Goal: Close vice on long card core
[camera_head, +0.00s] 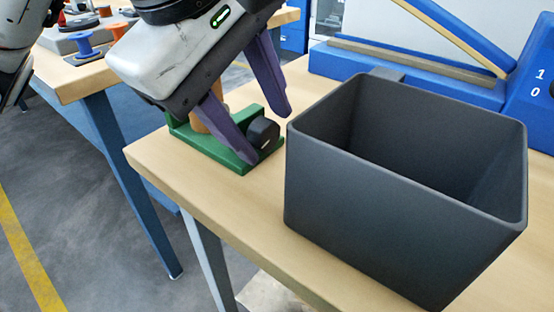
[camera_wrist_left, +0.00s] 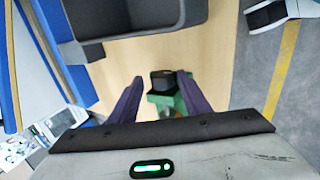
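The green vice (camera_head: 212,147) stands near the left edge of the front table. Its black knob (camera_head: 263,132) faces right and also shows in the left wrist view (camera_wrist_left: 162,81). A tan cylinder, apparently the card core (camera_head: 198,123), shows in the vice behind a finger; most of it is hidden, so I cannot tell whether the jaws touch it. My left gripper (camera_head: 265,140) points down over the vice, its two purple fingers spread on either side of the knob. In the left wrist view the gripper (camera_wrist_left: 160,79) is open, with a gap between fingers and knob.
A large dark grey bin (camera_head: 400,215) stands close to the right of the vice. A blue machine (camera_head: 420,75) lies behind it. Another table (camera_head: 65,75) at the back left holds blue and orange spools (camera_head: 83,42). The tabletop (camera_head: 235,205) in front of the vice is clear.

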